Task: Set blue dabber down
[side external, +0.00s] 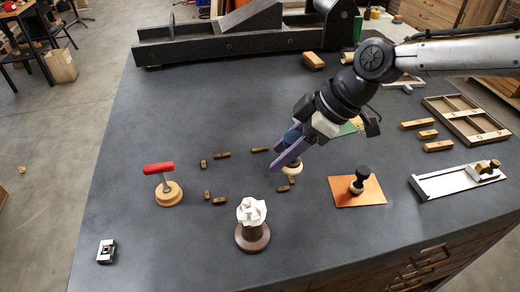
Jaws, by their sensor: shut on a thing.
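My gripper (285,157) has purple fingers and is near the middle of the dark table. It is shut on the blue dabber, whose rounded blue top (291,137) shows beside the fingers. A pale round pad (293,169), apparently the dabber's lower end, shows just under the fingers. The fingers hide much of the dabber between. I cannot tell whether the pad touches the table.
Several small wooden blocks (221,155) lie around the gripper. A black-handled dabber (360,180) stands on an orange sheet (372,194) at right. A white object on a brown stand (253,235) is in front; a red-handled tool (158,169) is left. The left front is mostly clear.

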